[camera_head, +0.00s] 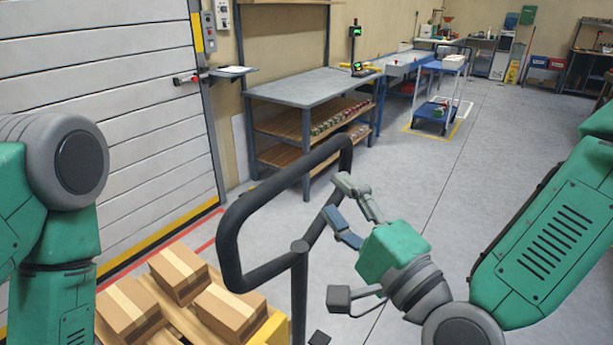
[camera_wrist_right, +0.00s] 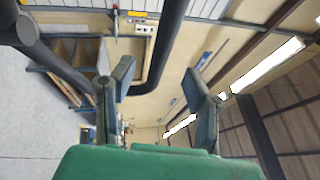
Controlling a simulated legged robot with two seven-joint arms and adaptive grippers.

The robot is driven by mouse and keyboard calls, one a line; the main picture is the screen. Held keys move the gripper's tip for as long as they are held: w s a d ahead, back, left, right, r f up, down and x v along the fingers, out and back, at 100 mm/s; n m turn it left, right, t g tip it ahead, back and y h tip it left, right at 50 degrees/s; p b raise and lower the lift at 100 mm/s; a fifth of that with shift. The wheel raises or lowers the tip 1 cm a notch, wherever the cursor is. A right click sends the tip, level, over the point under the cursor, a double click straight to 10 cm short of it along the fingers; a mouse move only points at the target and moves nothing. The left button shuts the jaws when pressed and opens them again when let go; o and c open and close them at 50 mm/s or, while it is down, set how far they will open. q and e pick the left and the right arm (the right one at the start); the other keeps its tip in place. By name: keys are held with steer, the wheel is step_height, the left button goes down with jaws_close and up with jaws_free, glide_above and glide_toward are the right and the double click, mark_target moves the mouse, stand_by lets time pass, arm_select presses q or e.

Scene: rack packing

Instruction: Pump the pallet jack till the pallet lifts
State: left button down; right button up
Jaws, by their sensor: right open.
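The pallet jack's black loop handle (camera_head: 228,240) stands upright in the middle of the head view, on a dark shaft (camera_head: 299,295). My right gripper (camera_head: 338,203) is at the right side of the loop, with its fingers open and close to the bar. In the right wrist view the open fingers (camera_wrist_right: 160,90) show, and the black bar (camera_wrist_right: 168,50) runs beyond and between them. I cannot tell whether a finger touches the bar. Cardboard boxes (camera_head: 228,309) sit on a wooden pallet behind the handle, at the lower left. My left arm is at the left edge; its gripper is out of view.
A grey workbench (camera_head: 310,87) with wooden shelves stands beyond the handle. A blue cart (camera_head: 433,108) is farther back. A white shutter door (camera_head: 100,110) is at the left, with red and yellow floor lines before it. The floor at the right centre is clear.

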mark_target(311, 170)
steer(key=p+x, duration=0.1)
steer(key=x, duration=0.6)
steer(key=shift+w+a+r, duration=0.2)
steer(key=shift+w+a, duration=0.35)
steer(key=shift+a, duration=0.1)
steer(key=shift+d, duration=0.45)
jaws_close()
